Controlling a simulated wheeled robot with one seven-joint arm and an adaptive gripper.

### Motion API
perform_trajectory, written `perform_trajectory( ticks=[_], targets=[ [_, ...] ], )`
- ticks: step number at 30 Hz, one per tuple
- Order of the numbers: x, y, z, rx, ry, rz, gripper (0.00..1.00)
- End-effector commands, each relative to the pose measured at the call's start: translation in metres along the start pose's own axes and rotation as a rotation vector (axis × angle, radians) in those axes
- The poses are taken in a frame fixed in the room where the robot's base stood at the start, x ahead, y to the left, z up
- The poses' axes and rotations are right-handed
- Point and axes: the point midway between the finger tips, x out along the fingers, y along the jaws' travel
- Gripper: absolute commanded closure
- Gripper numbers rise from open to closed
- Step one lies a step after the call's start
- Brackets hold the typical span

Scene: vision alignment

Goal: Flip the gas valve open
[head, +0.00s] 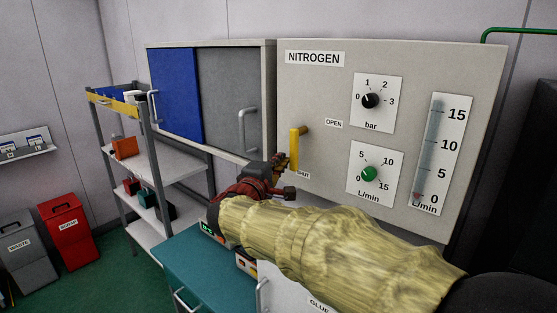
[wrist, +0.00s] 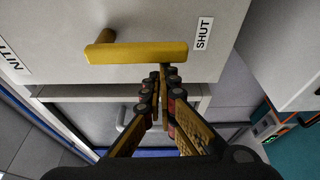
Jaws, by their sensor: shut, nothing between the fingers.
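The gas valve is a yellow lever (head: 294,150) on the grey NITROGEN panel (head: 420,60). It hangs down from its pivot, its free end by the SHUT label (head: 303,175). The OPEN label (head: 334,123) is to the right of the pivot. In the wrist view the lever (wrist: 137,52) lies across the picture, its right end by the SHUT label (wrist: 203,33). My gripper (wrist: 161,76) is shut and empty, its tips close beside the lever's free end; I cannot tell whether they touch. In the head view my gripper (head: 281,160) is left of the lever's lower part.
Black (head: 370,101) and green (head: 369,174) knobs and a flow tube (head: 434,150) sit right of the lever. A cabinet with a blue door (head: 175,90) and grey door is left of the panel. A shelf rack (head: 155,158) stands further left, a teal worktop (head: 205,265) below.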

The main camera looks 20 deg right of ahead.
Motion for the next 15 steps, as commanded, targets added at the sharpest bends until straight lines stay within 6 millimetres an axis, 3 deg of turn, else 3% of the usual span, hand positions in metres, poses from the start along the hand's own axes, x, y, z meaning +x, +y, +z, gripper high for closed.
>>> perform_trajectory(
  ticks=[15],
  targets=[
    [-0.0034, -0.0011, 0.0102, -0.125, -0.001, -0.043, 1.0]
  ],
)
